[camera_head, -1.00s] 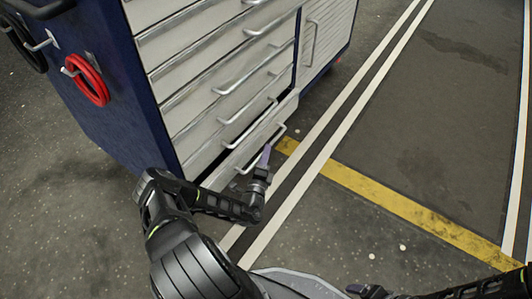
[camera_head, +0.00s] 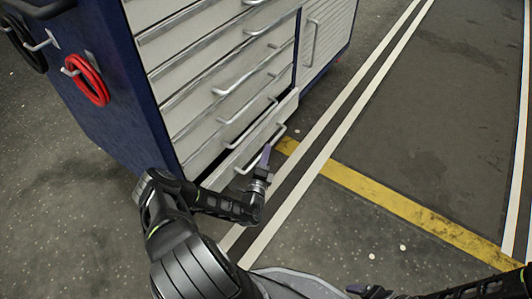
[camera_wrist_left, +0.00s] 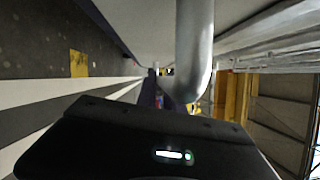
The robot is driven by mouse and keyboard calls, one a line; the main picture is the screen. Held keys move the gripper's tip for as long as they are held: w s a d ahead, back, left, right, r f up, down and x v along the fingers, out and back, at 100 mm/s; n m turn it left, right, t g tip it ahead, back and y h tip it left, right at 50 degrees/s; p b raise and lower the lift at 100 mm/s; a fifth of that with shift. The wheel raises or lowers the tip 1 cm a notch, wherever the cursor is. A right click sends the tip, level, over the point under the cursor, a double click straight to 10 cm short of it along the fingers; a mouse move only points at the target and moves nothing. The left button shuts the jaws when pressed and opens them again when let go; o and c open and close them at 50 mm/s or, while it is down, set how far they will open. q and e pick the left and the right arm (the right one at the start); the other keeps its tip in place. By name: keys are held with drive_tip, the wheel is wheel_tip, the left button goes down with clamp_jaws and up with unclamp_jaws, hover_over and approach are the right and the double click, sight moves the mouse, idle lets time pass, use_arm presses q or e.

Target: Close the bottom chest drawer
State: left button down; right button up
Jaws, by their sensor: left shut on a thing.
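The tool chest has a blue side (camera_head: 105,120) and pale grey drawer fronts. The bottom chest drawer (camera_head: 222,174) stands out a little from the chest, with a dark gap (camera_head: 286,104) above it. Its silver bar handle (camera_head: 281,132) runs along its front. In the left wrist view the silver handle (camera_wrist_left: 194,50) looms close, and the gripper's dark body hides the fingers' lower part. My right gripper (camera_head: 364,290) is low at the picture's bottom edge, away from the chest; its fingers are too small to read.
Upper drawers (camera_head: 200,65) look shut. A cabinet door (camera_head: 325,40) is to their right. A red coil (camera_head: 88,82) hangs on the chest's side. The floor in front is clear, with white lines and a yellow stripe (camera_head: 390,203).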

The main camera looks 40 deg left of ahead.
use_arm(q)
drive_tip(key=shift+a+b, duration=0.35)
drive_tip(key=shift+a, duration=2)
drive_tip(key=c, duration=1.5)
unclamp_jaws()
drive_tip(key=p, duration=0.3)
approach(256, 146)
drive_tip(key=w, duration=0.1)
drive_tip(key=shift+w+a+r, duration=0.1)
drive_tip(key=shift+w+a, duration=0.05)
drive_tip(key=shift+a, duration=0.15)
